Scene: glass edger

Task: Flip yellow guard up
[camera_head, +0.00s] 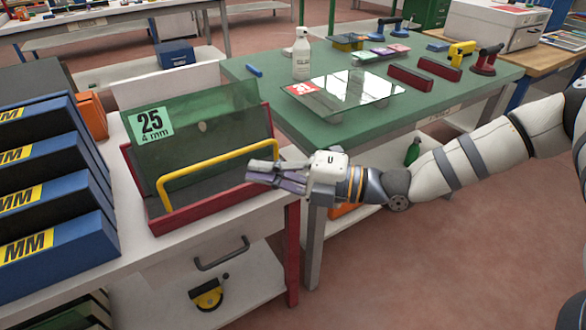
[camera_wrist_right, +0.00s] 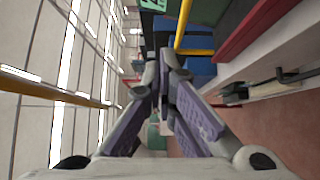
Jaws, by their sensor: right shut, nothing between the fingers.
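The yellow guard (camera_head: 215,163) is a bent bar across the front of a red-framed rack (camera_head: 215,208) on the white bench. A glass pane labelled 25, 4 mm (camera_head: 195,118) leans behind the bar. My right gripper (camera_head: 262,174) is shut and empty, at the right end of the guard, just in front of it. I cannot tell if it touches the bar. In the right wrist view the shut fingers (camera_wrist_right: 165,70) point towards the bar's corner, and the guard (camera_wrist_right: 184,25) shows just beyond them. My left gripper is not in view.
Blue boxes (camera_head: 50,245) marked MM stand left of the rack. A green table (camera_head: 440,98) behind holds a glass sheet (camera_head: 345,92), a white spray bottle (camera_head: 301,55) and red blocks (camera_head: 410,77). A drawer with a grey handle (camera_head: 222,256) is under the bench.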

